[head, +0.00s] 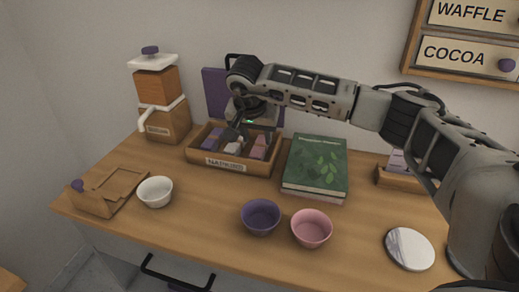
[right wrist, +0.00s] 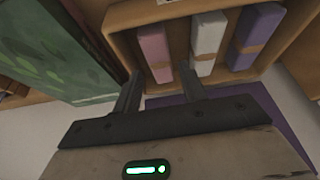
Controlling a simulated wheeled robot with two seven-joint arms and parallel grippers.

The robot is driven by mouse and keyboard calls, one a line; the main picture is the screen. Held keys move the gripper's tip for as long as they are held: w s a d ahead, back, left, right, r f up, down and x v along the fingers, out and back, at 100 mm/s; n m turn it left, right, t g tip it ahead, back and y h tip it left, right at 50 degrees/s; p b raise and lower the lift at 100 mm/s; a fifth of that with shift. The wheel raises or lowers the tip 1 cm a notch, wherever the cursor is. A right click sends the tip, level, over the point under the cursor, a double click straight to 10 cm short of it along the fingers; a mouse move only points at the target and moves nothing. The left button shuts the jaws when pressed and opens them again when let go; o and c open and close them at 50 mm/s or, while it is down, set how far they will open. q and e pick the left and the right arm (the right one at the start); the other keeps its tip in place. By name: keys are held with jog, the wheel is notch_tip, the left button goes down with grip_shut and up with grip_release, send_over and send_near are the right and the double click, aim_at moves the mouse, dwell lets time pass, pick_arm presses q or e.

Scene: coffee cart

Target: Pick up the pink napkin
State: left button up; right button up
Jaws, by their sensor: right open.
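The pink napkin (head: 259,147) stands in the right compartment of the wooden napkin box (head: 228,166). In the right wrist view the pink napkin (right wrist: 155,48) lies ahead of my right gripper (right wrist: 160,88), roughly in line with the gap between its two fingers. The fingers are apart with nothing held between them. In the head view my right gripper (head: 239,128) hangs over the back of the box and hides part of it. White (right wrist: 207,38) and purple (right wrist: 254,36) napkins stand beside the pink one. My left gripper is not in view.
A green book (head: 316,165) lies just right of the box. A wooden dispenser (head: 157,85) stands at the left. White (head: 155,191), purple (head: 260,217) and pink (head: 311,229) bowls stand in front. The counter directly before the box is clear.

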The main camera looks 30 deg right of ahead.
aim_at(259, 145)
jog(key=shift+d+p+x, duration=0.15)
jog(key=shift+p+x, duration=0.1)
jog(key=shift+x, duration=1.1)
jog(key=shift+d+p+x, duration=0.1)
jog(key=shift+p+x, duration=0.1)
jog(key=shift+x, duration=1.2)
jog(key=shift+w, duration=0.1)
jog(key=c, duration=0.7)
